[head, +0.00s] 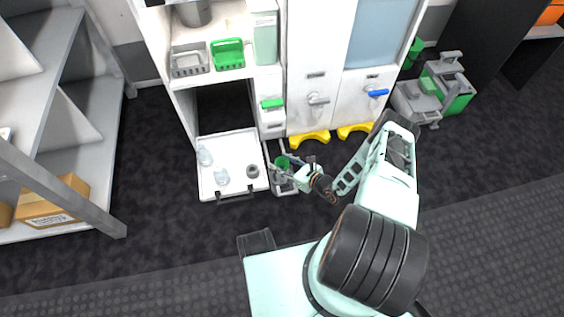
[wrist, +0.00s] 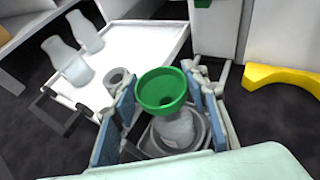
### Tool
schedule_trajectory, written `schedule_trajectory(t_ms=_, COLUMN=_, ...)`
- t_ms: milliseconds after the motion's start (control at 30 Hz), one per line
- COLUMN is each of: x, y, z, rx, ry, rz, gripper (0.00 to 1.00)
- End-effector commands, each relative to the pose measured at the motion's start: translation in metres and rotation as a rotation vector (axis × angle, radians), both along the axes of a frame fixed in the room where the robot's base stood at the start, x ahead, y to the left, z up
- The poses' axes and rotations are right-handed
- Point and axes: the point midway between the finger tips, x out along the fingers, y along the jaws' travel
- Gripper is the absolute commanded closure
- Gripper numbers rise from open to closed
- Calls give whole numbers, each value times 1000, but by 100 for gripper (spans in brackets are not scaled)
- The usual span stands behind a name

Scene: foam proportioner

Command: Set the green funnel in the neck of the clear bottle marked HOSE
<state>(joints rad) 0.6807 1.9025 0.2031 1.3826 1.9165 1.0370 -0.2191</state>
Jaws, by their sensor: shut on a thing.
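The green funnel (wrist: 158,90) is between the two blue-padded fingers of my gripper (wrist: 162,82), which is shut on it. In the head view the funnel (head: 282,161) shows at my gripper (head: 283,170). A clear bottle (wrist: 176,130) stands upright directly below the funnel in the wrist view, in a grey round holder (wrist: 205,128). The funnel's wide rim hides the bottle's neck, so I cannot tell whether the spout is inside it. A pale label shows on the bottle, but its writing is too small to read.
A white pulled-out tray (head: 232,150) to the left holds two clear bottles (wrist: 68,62) (wrist: 84,32) and a grey ring (head: 252,170). The white cabinet (head: 320,60) stands behind, with yellow feet (head: 309,138). A grey shelf (head: 50,90) is far left. Open dark floor lies in front.

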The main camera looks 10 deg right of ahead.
Motion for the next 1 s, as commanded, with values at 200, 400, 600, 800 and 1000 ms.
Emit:
schedule_trajectory(t_ms=200, x=0, y=0, z=-2, rx=1, ry=1, rz=0, gripper=52)
schedule_trajectory(t_ms=400, x=0, y=0, z=-2, rx=1, ry=1, rz=0, gripper=52)
schedule_trajectory(t_ms=600, x=-8, y=-6, z=4, rx=0, ry=1, rz=-2, gripper=52)
schedule_trajectory(t_ms=800, x=-21, y=-14, z=10, rx=0, ry=1, rz=-1, gripper=52)
schedule_trajectory(t_ms=1000, x=-33, y=-23, z=16, rx=0, ry=1, rz=-1, gripper=52)
